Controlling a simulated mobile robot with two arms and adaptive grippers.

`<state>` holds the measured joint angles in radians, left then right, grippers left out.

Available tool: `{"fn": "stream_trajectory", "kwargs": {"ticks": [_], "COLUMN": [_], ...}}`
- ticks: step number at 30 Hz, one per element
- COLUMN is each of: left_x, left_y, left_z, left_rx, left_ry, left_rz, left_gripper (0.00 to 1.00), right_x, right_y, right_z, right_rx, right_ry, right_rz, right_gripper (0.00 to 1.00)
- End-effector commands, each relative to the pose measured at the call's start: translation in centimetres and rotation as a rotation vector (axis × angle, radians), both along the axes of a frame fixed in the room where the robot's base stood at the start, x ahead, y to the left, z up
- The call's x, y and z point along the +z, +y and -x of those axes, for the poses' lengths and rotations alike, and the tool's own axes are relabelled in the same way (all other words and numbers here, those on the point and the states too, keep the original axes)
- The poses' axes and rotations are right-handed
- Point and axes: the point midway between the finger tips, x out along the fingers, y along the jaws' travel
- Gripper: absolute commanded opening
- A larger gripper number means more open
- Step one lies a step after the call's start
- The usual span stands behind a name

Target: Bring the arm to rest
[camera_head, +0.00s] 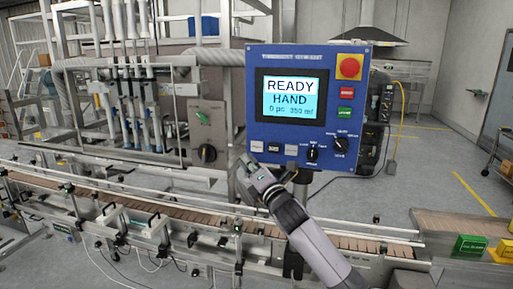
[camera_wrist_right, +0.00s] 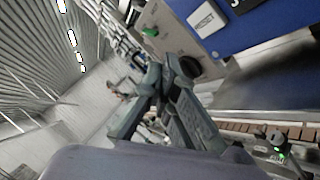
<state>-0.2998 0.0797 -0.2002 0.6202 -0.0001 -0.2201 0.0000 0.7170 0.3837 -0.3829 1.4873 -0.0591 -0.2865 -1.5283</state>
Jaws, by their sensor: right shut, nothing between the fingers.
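My right gripper (camera_head: 243,167) is shut and empty, held up in front of the filler machine, just below and left of the blue control panel (camera_head: 240,100). In the right wrist view my right gripper (camera_wrist_right: 158,72) has its fingertips together with nothing between them. The panel screen (camera_head: 291,97) reads READY, HAND, 0 pc and 350 ml. The panel also shows in the right wrist view (camera_wrist_right: 235,36). Whether the gripper touches the panel's lower left edge is hard to tell; it seems apart. My left gripper is not in view.
A conveyor (camera_head: 150,205) with rails runs below my right arm. A grey box with a green switch and a black knob (camera_head: 207,153) stands left of the panel. A green box (camera_head: 470,246) is at the lower right. Open floor (camera_head: 430,175) lies behind the panel on the right.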

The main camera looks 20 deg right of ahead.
Motion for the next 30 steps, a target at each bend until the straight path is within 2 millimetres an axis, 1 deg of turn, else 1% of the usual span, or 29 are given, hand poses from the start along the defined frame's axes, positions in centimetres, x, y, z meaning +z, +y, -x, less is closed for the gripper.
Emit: {"fn": "stream_trajectory", "kwargs": {"ticks": [17,20,23,26,27,29,30], "left_x": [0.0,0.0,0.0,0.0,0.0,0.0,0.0], "left_y": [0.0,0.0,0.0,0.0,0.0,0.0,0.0], "left_z": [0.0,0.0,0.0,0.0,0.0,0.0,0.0], "left_rx": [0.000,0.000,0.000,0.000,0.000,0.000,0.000], "left_ry": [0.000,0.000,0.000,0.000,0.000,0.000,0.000], "left_rz": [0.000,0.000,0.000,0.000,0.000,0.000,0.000], "left_gripper": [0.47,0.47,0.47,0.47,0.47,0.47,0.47], "right_x": [0.0,-1.1,-4.6,-10.3,-13.0,-16.8,-19.2], "right_y": [0.0,0.2,0.8,1.5,1.8,2.1,2.2], "right_z": [0.0,0.3,1.5,4.2,5.8,8.4,10.3], "right_rx": [0.002,0.004,0.009,-0.001,-0.013,-0.044,-0.070], "right_ry": [0.000,0.024,0.115,0.269,0.345,0.455,0.526], "right_rz": [-0.001,-0.025,-0.121,-0.298,-0.385,-0.520,-0.609], "right_gripper": [0.00,0.00,0.00,0.00,0.00,0.00,0.00]}}
